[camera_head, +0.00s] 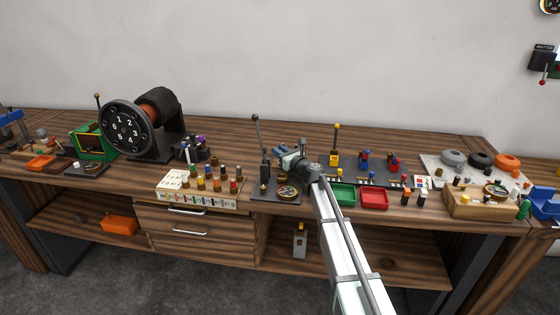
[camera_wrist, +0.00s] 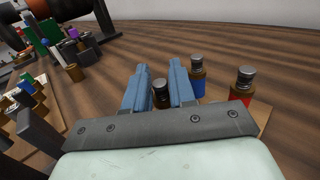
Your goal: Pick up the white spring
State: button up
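I cannot make out a white spring for certain in either view. A small white piece (camera_head: 76,164) stands on a dark plate at the left of the bench, too small to tell its shape. My gripper (camera_head: 280,151) is above the middle of the bench, well to the right of that piece. In the wrist view its two blue fingers (camera_wrist: 158,85) are apart. A dark capped cylinder (camera_wrist: 161,94) shows between them; I see no clear grip on it. Capped blue (camera_wrist: 198,76) and red (camera_wrist: 241,86) cylinders stand to its right.
A black numbered wheel machine (camera_head: 128,125) and a green frame (camera_head: 93,143) stand at the left. Several coloured pegs stand on a white rack (camera_head: 196,197). Green (camera_head: 342,193) and red (camera_head: 374,198) trays and a wooden box (camera_head: 482,207) lie right of my gripper.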

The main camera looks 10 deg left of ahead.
grip_shut()
dwell(0.4)
